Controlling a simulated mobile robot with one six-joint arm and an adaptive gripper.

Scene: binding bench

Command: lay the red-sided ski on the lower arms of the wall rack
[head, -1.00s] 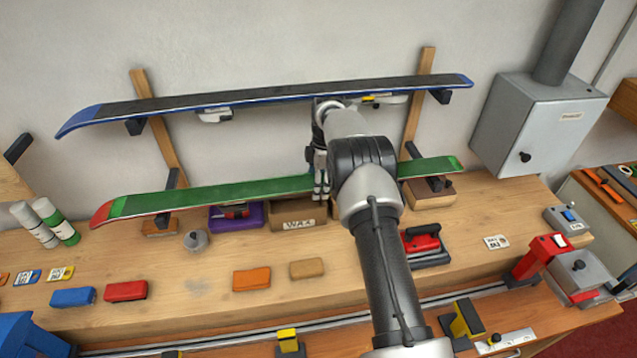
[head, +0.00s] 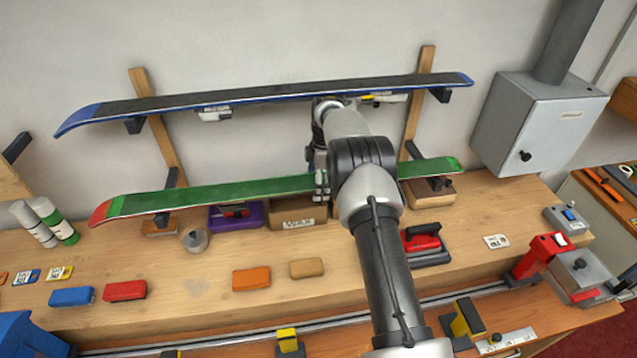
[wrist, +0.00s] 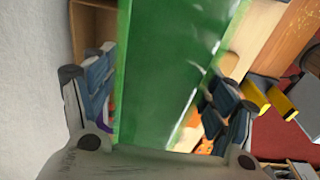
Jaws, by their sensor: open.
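The red-sided ski (head: 225,195), green on top with a red tip at its left end, lies along the lower arms of the wall rack. The left lower arm (head: 162,218) and right lower arm (head: 438,183) show beneath it, and it appears to rest on both. My gripper (head: 321,186) is at the ski's middle, partly hidden by my arm. In the wrist view, my open gripper's fingers stand on either side of the green ski (wrist: 165,75), with gaps at both edges.
A blue-edged ski (head: 270,93) lies on the upper arms, close above my wrist. Below the lower ski are a purple tray (head: 237,221) and a wax box (head: 297,217). A grey wall cabinet (head: 535,125) is at the right. Several small blocks lie on the bench.

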